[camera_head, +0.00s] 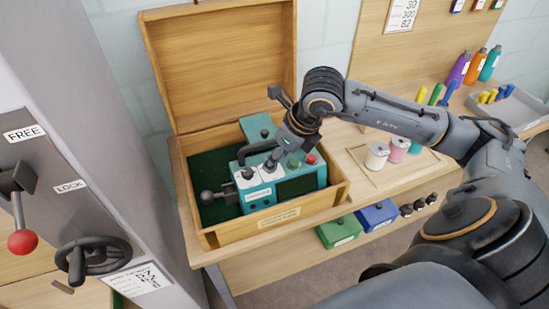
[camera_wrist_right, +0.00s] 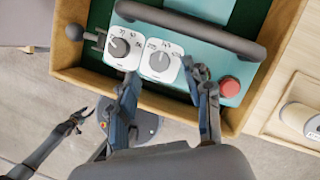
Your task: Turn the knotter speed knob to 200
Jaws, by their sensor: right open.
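The teal knotter (camera_head: 257,200) sits inside an open wooden box. Two dark knobs on white dial plates show on its top: the left dial (camera_wrist_right: 119,47) and the right dial (camera_wrist_right: 159,61). Their numbers are too small to read surely. My right gripper (camera_wrist_right: 162,74) is open, with its fingers on either side of the right dial's near edge; I cannot tell whether they touch anything. In the head view the right gripper (camera_head: 270,163) is over the dials. My left gripper (camera_wrist_right: 77,119) appears at lower left in the wrist view, away from the box, its opening unclear.
A red button (camera_wrist_right: 229,87) is close to the right finger. A dark handle (camera_wrist_right: 190,28) arches over the knotter. The wooden box (camera_head: 190,185) has low walls and a raised lid (camera_head: 222,65). Thread spools (camera_head: 376,155) stand at right. A lever panel (camera_head: 40,150) is at left.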

